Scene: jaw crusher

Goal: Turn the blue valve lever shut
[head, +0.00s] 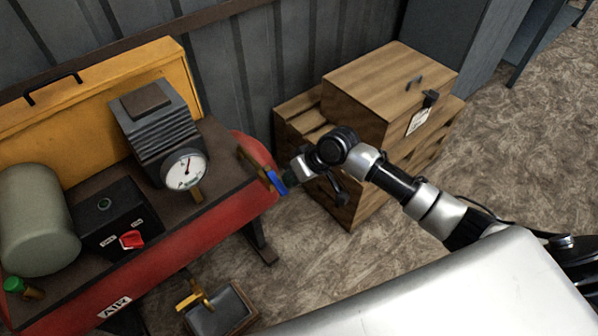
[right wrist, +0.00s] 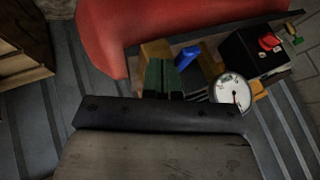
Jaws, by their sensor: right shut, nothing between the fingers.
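The blue valve lever (head: 277,181) is at the right end of the red air compressor (head: 225,195), at the end of a brass pipe (head: 250,163). In the right wrist view the blue lever (right wrist: 187,57) shows just right of my fingertips. My right gripper (head: 289,178) is shut and empty, with its tips close beside the lever on its right side in the head view. In the right wrist view the right gripper (right wrist: 161,77) shows its fingers together; I cannot tell whether they touch the lever. My left gripper is not in view.
A pressure gauge (head: 186,169), a black switch box with a red knob (head: 132,240) and a grey-green tank (head: 37,220) sit on the compressor. Wooden crates (head: 385,90) stand behind my right arm. A small dark box (head: 222,311) with a yellow handle is on the floor.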

